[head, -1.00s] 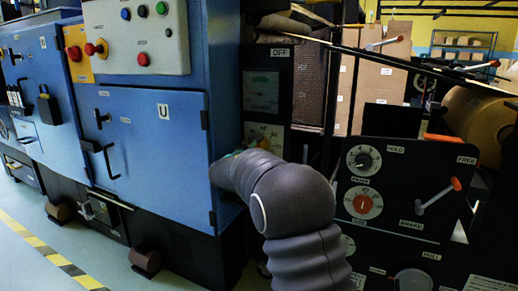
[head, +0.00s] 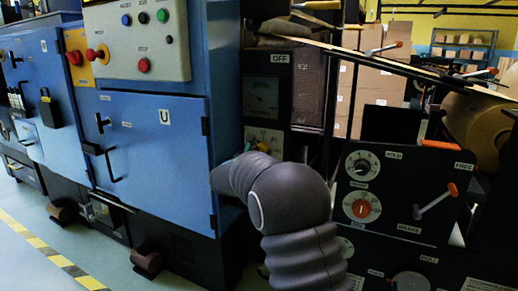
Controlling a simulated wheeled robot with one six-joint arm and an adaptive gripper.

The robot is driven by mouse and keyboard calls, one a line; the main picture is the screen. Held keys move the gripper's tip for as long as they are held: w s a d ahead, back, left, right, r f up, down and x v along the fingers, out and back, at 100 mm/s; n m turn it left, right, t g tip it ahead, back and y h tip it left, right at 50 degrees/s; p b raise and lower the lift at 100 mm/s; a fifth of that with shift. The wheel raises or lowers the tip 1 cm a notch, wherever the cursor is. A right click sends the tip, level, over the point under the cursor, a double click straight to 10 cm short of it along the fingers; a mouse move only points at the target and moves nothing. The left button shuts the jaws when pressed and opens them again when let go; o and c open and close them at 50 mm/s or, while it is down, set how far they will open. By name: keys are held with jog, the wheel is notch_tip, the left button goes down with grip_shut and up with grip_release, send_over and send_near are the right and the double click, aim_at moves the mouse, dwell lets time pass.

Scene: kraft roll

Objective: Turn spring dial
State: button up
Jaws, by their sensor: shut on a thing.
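A white dial plate (head: 266,134) with a yellowish knob is on the dark panel under a gauge, in the middle of the head view. Its lower part is covered by my grey arm, and I cannot read its marks. My gripper (head: 247,148) is at the lower left of this plate, with only a small greenish part showing over the arm. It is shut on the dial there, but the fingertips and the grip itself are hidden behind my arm.
A blue cabinet (head: 150,160) stands close on the left of my arm.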

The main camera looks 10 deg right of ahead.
jog(key=shift+d+r+n+p, duration=0.1)
jog(key=shift+n+p, duration=4.65)
jog(key=shift+n, duration=0.95)
jog(key=o, duration=1.1)
jog(key=shift+d, duration=0.1)
jog(key=shift+o, duration=0.2)
